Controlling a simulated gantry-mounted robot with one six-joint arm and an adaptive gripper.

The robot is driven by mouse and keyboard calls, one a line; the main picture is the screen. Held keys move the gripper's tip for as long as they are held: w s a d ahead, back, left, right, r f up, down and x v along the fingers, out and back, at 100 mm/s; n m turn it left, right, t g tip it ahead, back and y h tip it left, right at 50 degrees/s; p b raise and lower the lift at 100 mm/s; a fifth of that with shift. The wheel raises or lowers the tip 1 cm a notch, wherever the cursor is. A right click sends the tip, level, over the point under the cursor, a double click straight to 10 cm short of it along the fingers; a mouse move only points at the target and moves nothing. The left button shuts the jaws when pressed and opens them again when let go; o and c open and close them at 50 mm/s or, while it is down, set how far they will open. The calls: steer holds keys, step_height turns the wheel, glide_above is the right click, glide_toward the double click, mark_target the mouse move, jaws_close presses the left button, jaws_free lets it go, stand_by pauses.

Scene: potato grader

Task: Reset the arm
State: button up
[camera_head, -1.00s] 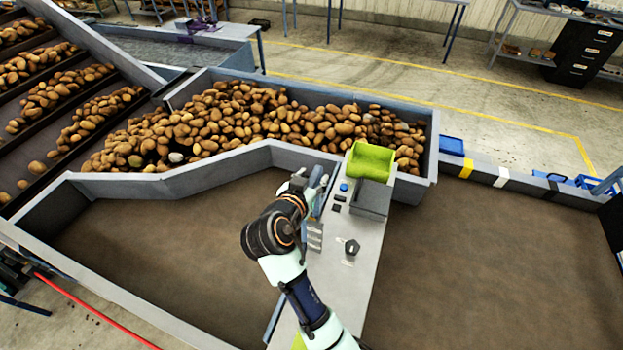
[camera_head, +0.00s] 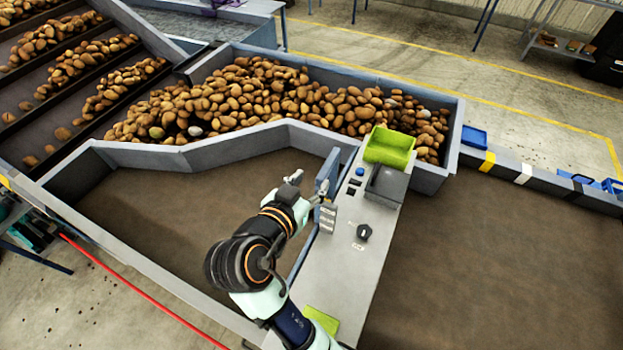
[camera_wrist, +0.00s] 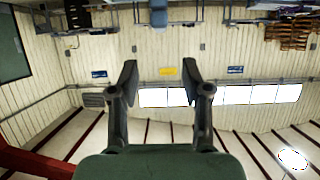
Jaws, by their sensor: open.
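My gripper (camera_head: 309,186) is over the left edge of the grey control panel, above the brown floor of the left bin. In the wrist view its two fingers (camera_wrist: 161,83) stand wide apart with nothing between them. Past them the wrist view shows the pale panelled wall, bright windows (camera_wrist: 262,93) and ceiling. The control panel (camera_head: 342,272) carries a blue button (camera_head: 360,171), a dark knob (camera_head: 363,232) and a row of switches beside my gripper.
A long bin (camera_head: 455,150) heaped with potatoes (camera_head: 270,95) lies behind. A green tray (camera_head: 389,147) and a dark grey box (camera_head: 387,186) sit on the panel's far end. A sloped conveyor with potatoes stands at the left. Brown-floored bins (camera_head: 480,270) flank the panel.

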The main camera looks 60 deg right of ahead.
stand_by(0.4)
steer(key=w+a+r+n+t+y+p, duration=0.1)
steer(key=w+a+n+t+y+p, duration=0.15)
steer(key=w+a+n+t, duration=0.4)
steer(key=w+a+r+n+t+y+p, duration=0.1)
steer(key=a+n+t+y+p, duration=0.15)
steer(key=a, duration=0.65)
steer(key=s+a+r+n+t+y+p, duration=0.1)
steer(key=a+r+n+t+y, duration=0.2)
steer(key=a+n+y, duration=0.5)
steer(key=a, duration=0.8)
steer(key=shift+a+n+y, duration=0.2)
steer(key=shift+n+y, duration=0.1)
